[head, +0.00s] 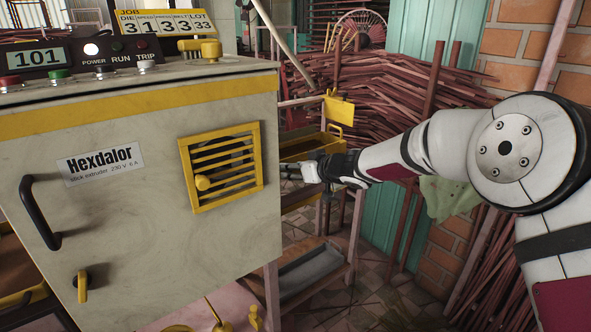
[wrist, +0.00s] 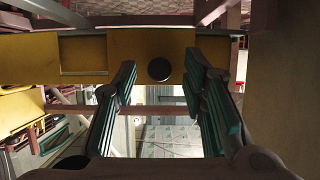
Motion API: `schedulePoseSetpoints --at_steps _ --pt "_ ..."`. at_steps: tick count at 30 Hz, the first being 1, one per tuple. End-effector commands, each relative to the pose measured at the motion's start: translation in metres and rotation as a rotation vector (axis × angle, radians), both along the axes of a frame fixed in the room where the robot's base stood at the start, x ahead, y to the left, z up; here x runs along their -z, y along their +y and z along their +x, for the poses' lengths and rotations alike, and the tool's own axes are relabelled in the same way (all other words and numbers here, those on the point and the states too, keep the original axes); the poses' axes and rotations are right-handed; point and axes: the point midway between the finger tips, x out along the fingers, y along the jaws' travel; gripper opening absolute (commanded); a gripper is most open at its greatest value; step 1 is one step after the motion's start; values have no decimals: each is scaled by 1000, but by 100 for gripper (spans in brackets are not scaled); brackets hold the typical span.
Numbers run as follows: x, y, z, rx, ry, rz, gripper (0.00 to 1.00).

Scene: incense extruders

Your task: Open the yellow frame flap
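My gripper (head: 290,170) is to the right of the flap, past the cabinet's right edge, apart from the knob. In the wrist view my gripper (wrist: 160,72) has its two fingers spread wide with nothing between them. A yellow bar with a dark round spot (wrist: 159,69) shows beyond the fingers; I cannot tell what it belongs to.
A black handle (head: 38,212) and a yellow latch (head: 82,287) are on the cabinet front's left side. A control panel with buttons (head: 120,62) tops the cabinet. A rack with a yellow tray (head: 305,148) stands behind my gripper, before piled reddish sticks (head: 400,95).

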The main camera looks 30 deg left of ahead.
Motion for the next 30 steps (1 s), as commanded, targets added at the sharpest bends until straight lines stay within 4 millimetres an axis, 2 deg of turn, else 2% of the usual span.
schedulePoseSetpoints --at_steps 2,6,7,20,30 --pt "0 0 0 0 0 0 37" --pt "0 0 0 0 0 0 5" --pt "0 0 0 0 0 0 0" --pt "4 -2 -1 2 -10 27 0" --pt "15 -10 -3 3 -63 159 0"
